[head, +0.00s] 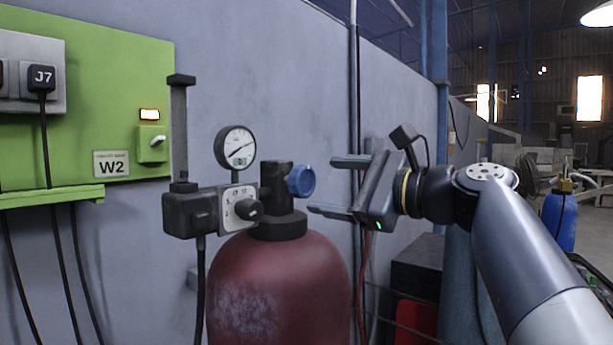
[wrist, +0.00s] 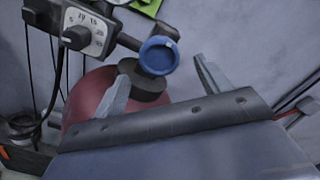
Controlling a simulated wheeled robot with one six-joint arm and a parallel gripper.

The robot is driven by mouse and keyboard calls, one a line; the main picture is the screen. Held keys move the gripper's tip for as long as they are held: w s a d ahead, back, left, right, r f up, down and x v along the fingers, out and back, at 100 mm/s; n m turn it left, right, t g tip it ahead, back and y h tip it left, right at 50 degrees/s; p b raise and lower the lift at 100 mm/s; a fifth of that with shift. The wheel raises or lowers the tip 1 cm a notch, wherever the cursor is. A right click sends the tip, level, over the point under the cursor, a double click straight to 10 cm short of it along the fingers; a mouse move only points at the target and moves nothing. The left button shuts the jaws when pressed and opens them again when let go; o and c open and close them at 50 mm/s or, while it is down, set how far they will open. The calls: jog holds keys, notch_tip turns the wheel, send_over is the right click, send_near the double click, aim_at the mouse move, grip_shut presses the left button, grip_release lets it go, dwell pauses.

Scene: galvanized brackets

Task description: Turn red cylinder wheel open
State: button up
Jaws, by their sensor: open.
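A red gas cylinder (head: 277,285) stands upright against the grey wall in the head view; its red body also shows in the wrist view (wrist: 88,95). Its round blue wheel (head: 301,181) sits on the right side of the black valve (head: 275,185). In the wrist view the blue wheel (wrist: 158,56) lies just beyond the fingertips, roughly between their lines. My gripper (head: 330,186) is open and empty, a short gap to the right of the wheel, its fingers pointing at it. The wheel's turn position cannot be told.
A pressure gauge (head: 236,147) and a regulator with a dial (head: 240,207) sit left of the valve. A green panel marked W2 (head: 111,163) hangs on the wall. A blue cylinder (head: 559,220) stands far right. Dark boxes (head: 415,275) lie below my arm.

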aim_at(308, 183)
jog(key=p+x, duration=0.1)
jog(key=x, duration=0.5)
jog(key=shift+a+p, duration=0.15)
jog(key=shift+p, duration=0.15)
jog(key=shift+c, duration=0.4)
jog(key=c, duration=0.9)
